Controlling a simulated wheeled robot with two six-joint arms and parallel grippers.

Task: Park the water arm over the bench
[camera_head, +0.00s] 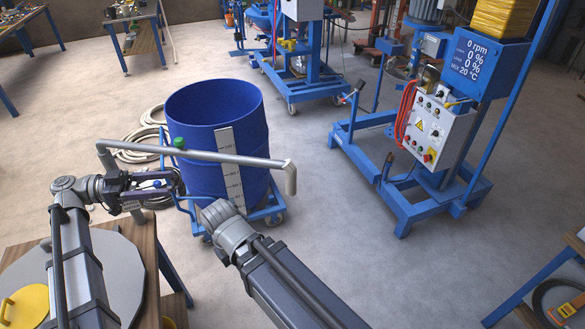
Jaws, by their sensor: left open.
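The water arm (225,158) is a long grey pipe. It runs from a bend at the left, above my left wrist, across the front of the blue drum (190,120), and its spout (291,180) turns down just beyond the drum's right side. A green knob (179,143) shows on the pipe. My left gripper (174,181) is open, just below the pipe and left of the drum; I cannot tell whether it touches anything. The wooden bench (148,240) is at the lower left, partly hidden by my left arm. My right gripper does not show.
A large grey disc (125,262) and a yellow lid (28,308) lie on the bench. The drum stands on a blue wheeled dolly (268,212), with coiled hose (135,150) behind it. The blue mixer frame (405,205) and its control panel (428,125) stand at the right. Floor between is clear.

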